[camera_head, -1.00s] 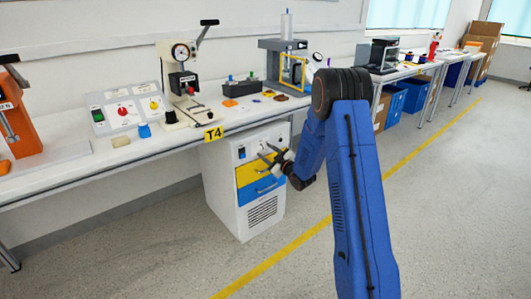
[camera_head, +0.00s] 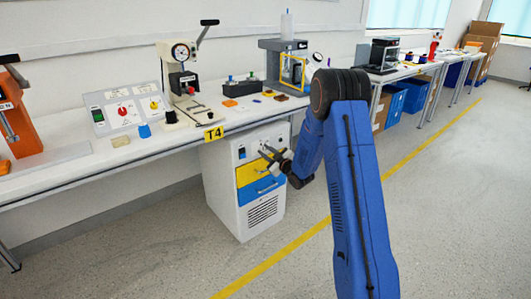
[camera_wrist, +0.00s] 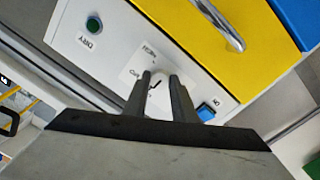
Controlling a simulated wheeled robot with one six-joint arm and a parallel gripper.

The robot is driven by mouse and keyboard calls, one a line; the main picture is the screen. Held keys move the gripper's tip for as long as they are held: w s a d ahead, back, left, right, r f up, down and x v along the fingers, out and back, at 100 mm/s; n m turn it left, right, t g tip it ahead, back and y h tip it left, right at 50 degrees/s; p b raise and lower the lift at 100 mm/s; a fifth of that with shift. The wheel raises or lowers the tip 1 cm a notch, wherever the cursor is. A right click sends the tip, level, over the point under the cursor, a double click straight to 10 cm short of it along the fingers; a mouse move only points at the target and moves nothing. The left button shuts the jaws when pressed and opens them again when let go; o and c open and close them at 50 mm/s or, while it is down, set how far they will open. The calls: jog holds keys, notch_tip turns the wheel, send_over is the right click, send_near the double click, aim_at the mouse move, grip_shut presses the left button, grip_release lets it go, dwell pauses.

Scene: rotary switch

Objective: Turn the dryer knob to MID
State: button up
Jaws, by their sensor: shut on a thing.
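The dryer is the white cabinet (camera_head: 225,190) under the bench, with a yellow drawer and a blue drawer on its front. Its knob sits on a white dial plate (camera_wrist: 131,75) in the wrist view, mostly hidden between my fingers. Part of the dial lettering shows, but the MID mark and the pointer's setting cannot be made out. My gripper (camera_wrist: 162,78) is at the dial with its two fingers closed around the knob. In the head view my gripper (camera_head: 267,153) reaches the upper right of the dryer front.
A green button (camera_wrist: 94,24) labelled DRY and a blue button (camera_wrist: 207,111) labelled ON flank the dial. A metal handle (camera_wrist: 219,24) sticks out from the yellow drawer (camera_wrist: 190,40) close by. The bench edge (camera_head: 180,146) runs above the dryer. The floor in front is open.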

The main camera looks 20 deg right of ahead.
jog(key=m, duration=1)
jog(key=shift+m+g, duration=0.4)
dwell(0.5)
jog(key=o, duration=1)
jog(key=shift+o, duration=0.2)
jog(key=f+v, duration=0.1)
jog(key=v, duration=1.6)
jog(key=shift+s+d+r, duration=0.15)
jog(key=shift+d+r, duration=0.05)
jog(key=shift+r, duration=0.15)
